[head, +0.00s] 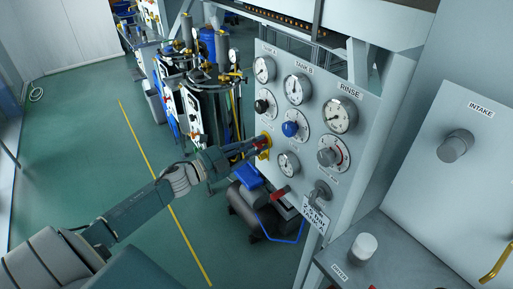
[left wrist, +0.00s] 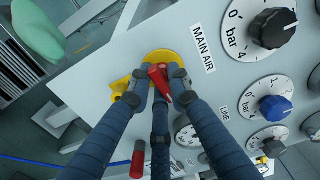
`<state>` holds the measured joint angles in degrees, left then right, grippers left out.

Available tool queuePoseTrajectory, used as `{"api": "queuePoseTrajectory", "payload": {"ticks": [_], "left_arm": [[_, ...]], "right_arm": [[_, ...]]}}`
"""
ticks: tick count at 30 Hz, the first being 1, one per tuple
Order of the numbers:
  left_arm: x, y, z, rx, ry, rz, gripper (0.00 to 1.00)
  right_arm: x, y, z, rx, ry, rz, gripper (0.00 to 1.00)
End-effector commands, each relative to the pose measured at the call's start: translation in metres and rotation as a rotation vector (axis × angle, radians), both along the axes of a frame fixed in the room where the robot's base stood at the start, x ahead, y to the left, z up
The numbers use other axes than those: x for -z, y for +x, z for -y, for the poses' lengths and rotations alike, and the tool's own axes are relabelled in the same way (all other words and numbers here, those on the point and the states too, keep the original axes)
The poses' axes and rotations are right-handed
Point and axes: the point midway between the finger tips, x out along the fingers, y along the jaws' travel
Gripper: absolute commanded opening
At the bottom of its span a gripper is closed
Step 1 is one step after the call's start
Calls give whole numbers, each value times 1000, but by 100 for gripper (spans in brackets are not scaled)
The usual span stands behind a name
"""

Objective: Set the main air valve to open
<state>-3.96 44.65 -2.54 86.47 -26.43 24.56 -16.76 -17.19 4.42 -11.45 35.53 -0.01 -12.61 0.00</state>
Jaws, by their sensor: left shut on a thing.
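The main air valve has a red handle (left wrist: 158,84) on a round yellow plate (left wrist: 166,60), beside the MAIN AIR label (left wrist: 203,48) in the left wrist view. My left gripper (left wrist: 160,88) is shut on the red handle, with a finger on each side. In the head view, my left gripper (head: 256,149) reaches the yellow plate (head: 264,142) at the left edge of the gauge panel and covers most of the handle. The handle's exact angle is hard to tell. My right gripper is not in view.
The panel (head: 265,45) carries several gauges and knobs, including a blue knob (head: 290,129) and a grey knob (head: 327,157). A red grip (head: 279,194) and a metal lever (head: 319,192) sit lower down. Open green floor (head: 90,150) lies left.

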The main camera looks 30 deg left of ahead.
Motion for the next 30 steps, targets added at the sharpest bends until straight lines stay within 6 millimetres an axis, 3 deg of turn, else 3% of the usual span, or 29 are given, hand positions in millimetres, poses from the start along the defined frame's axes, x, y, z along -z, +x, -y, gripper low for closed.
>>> {"api": "queuePoseTrajectory", "payload": {"ticks": [22, 23, 24, 30], "left_arm": [[5, -1, 1, 2, 78, 23, 0], [5, -1, 1, 2, 78, 23, 24], [5, -1, 1, 2, 78, 23, 32], [3, -1, 0, 1, 76, 26, 35]], "right_arm": [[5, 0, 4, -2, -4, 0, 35], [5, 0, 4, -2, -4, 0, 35], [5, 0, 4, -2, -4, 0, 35], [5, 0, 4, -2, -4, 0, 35]]}}
